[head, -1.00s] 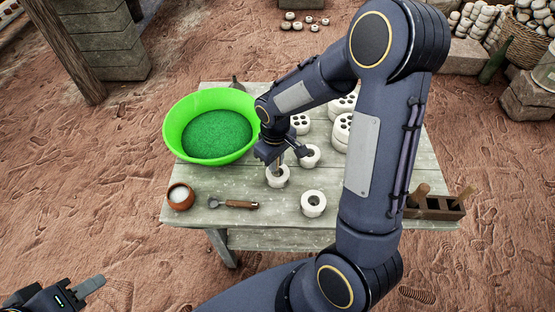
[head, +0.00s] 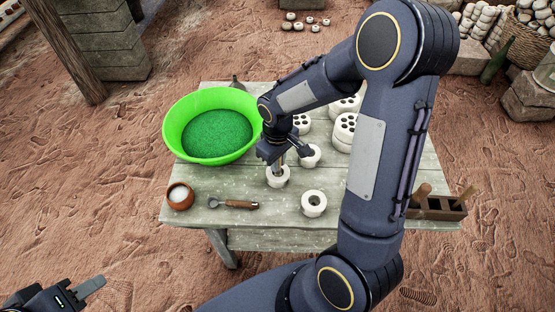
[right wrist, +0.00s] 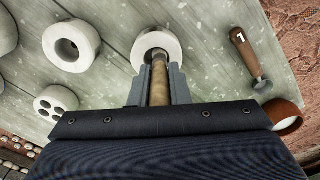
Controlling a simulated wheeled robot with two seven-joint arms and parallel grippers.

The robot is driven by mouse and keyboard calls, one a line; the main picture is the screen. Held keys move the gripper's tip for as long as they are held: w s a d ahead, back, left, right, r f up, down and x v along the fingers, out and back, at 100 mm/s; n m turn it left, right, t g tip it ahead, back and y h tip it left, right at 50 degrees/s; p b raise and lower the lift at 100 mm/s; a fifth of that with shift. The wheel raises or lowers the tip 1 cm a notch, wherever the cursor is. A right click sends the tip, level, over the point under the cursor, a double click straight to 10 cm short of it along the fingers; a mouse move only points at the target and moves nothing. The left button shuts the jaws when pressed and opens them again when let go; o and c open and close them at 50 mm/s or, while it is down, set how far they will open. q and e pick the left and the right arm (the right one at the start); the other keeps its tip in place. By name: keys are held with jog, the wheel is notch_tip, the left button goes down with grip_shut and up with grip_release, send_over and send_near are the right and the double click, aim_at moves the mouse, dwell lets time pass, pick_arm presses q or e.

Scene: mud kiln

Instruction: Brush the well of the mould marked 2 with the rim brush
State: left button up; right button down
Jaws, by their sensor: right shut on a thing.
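My right gripper (head: 279,157) is shut on the wooden handle of a brush (right wrist: 159,82). The brush points down into the round well of a white ring-shaped mould (head: 277,180), which also shows in the right wrist view (right wrist: 140,48). The brush's lower end is hidden inside the well. A second such mould (head: 313,204) stands to the right and a third (head: 311,157) stands behind. No number can be read on any mould. My left gripper (head: 80,293) is at the bottom left, off the table; its jaw opening is unclear.
A green bowl (head: 177,130), a small brown pot (head: 179,196) and a wooden-handled tool (head: 240,204) marked 1 (right wrist: 239,38) are on the table. White moulds with several holes (head: 345,124) stand at the back. A wooden holder (head: 437,208) is at the right edge.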

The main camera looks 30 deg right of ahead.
jog(key=shift+r+p, duration=3.1)
jog(key=shift+r, duration=0.95)
